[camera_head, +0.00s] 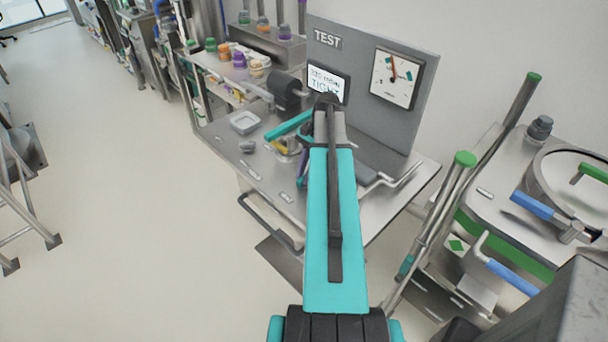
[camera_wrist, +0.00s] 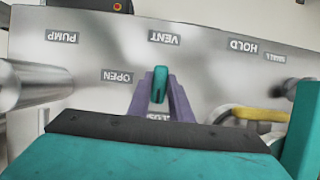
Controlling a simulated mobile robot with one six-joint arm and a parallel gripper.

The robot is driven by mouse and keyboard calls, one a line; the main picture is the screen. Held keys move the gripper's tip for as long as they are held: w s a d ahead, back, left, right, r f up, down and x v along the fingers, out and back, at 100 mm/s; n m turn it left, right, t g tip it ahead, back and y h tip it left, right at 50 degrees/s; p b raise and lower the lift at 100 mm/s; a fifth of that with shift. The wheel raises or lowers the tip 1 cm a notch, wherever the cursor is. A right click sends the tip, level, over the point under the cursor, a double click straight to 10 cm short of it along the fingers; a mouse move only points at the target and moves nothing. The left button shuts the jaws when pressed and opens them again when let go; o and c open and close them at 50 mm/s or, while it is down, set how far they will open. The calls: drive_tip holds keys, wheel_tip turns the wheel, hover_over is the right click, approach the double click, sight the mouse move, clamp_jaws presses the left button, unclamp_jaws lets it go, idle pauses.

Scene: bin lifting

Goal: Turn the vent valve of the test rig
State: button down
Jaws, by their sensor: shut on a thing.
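The test rig's plate (camera_wrist: 215,75) fills the wrist view, with upside-down labels PUMP, VENT, OPEN and HOLD. The vent valve's teal-green handle (camera_wrist: 160,74) stands below the VENT label, right of OPEN. My gripper (camera_wrist: 160,92) has its purple fingers closed on both sides of this handle. Another label behind the fingers is mostly hidden. In the head view my gripper (camera_head: 302,170) is low at the rig, largely behind my teal arm, and the vent handle cannot be made out there. The rig's TEST panel (camera_head: 350,50) carries a screen (camera_head: 326,82) reading TIGHT and a dial gauge (camera_head: 396,77).
A yellow handle (camera_wrist: 262,114) is close right of my gripper. A metal cylinder (camera_wrist: 30,84) is at left. In the head view, a small tray (camera_head: 244,122) sits on the bench (camera_head: 225,137), and a vessel with blue handles (camera_head: 530,205) stands at right. Floor at left is open.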

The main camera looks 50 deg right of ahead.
drive_tip(key=shift+m, duration=0.3)
drive_tip(key=m, duration=0.2)
drive_tip(key=m+t+p, duration=0.1)
drive_tip(key=shift+s+r+m+t+h, duration=0.1)
drive_tip(key=shift+s+m+t+h, duration=0.1)
drive_tip(key=shift+m+t+h, duration=0.15)
drive_tip(key=m, duration=0.2)
drive_tip(key=m+t+h+p, duration=0.1)
drive_tip(key=m, duration=0.2)
drive_tip(key=shift+s+a+m+t, duration=0.1)
drive_tip(key=shift+s+m+t, duration=0.05)
drive_tip(key=shift+m+t, duration=0.1)
drive_tip(key=m+h+p, duration=0.1)
drive_tip(key=m, duration=0.1)
drive_tip(key=shift+m, duration=0.4)
drive_tip(key=shift+a+r+m+t+h+p, duration=0.1)
drive_tip(key=shift+m+t+h+p, duration=0.3)
drive_tip(key=shift+m+p, duration=0.55)
drive_tip(key=shift+m+h+p, duration=0.35)
drive_tip(key=shift+m+p, duration=0.4)
drive_tip(key=shift+p, duration=0.05)
drive_tip(key=shift+f+m+p, duration=0.2)
drive_tip(key=shift+m+p, duration=0.1)
drive_tip(key=shift+p, duration=0.05)
